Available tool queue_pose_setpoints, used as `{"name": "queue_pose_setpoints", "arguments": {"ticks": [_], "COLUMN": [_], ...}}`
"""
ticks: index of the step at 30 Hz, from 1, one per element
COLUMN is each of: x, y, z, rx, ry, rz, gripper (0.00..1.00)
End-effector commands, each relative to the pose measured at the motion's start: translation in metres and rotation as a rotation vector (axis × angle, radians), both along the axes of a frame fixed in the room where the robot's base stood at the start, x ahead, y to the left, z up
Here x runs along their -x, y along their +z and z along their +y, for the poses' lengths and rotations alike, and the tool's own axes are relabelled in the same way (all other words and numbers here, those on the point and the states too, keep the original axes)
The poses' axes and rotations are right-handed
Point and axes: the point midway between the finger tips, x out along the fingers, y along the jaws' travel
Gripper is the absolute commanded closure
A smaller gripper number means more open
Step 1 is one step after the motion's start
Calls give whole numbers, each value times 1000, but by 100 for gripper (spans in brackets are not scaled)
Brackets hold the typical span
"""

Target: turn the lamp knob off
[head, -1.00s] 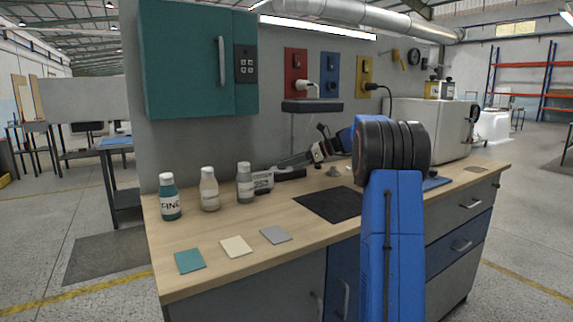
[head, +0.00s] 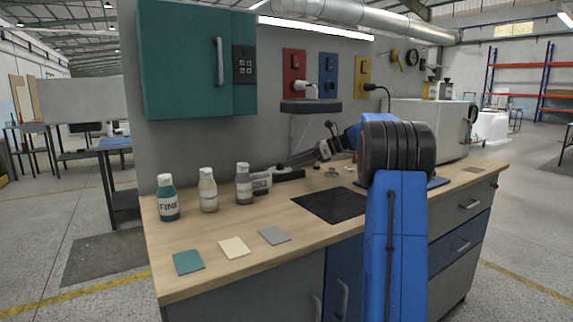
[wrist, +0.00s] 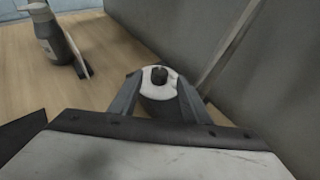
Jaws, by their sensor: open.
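My gripper (wrist: 160,84) is open, with one finger on each side of the base and the knob showing between the tips. I cannot tell whether the fingers touch it. In the head view the lamp's dark head (head: 311,106) sits on a thin pole above the bench. My gripper (head: 276,167) reaches left, low near the lamp's foot. The knob cannot be made out there.
A black mat (head: 331,205) and coloured cards (head: 235,247) lie in front. The grey wall (wrist: 265,60) is close on the right in the wrist view.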

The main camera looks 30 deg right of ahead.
Motion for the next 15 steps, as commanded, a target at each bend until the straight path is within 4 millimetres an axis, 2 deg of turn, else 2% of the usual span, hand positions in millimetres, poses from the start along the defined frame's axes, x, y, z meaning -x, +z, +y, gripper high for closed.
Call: {"name": "queue_pose_setpoints", "arguments": {"ticks": [1, 15], "x": [6, 61], "y": [5, 39], "z": [-10, -75], "rx": [1, 1], "ry": [-5, -4], "rz": [-1, -1], "gripper": [57, 57]}}
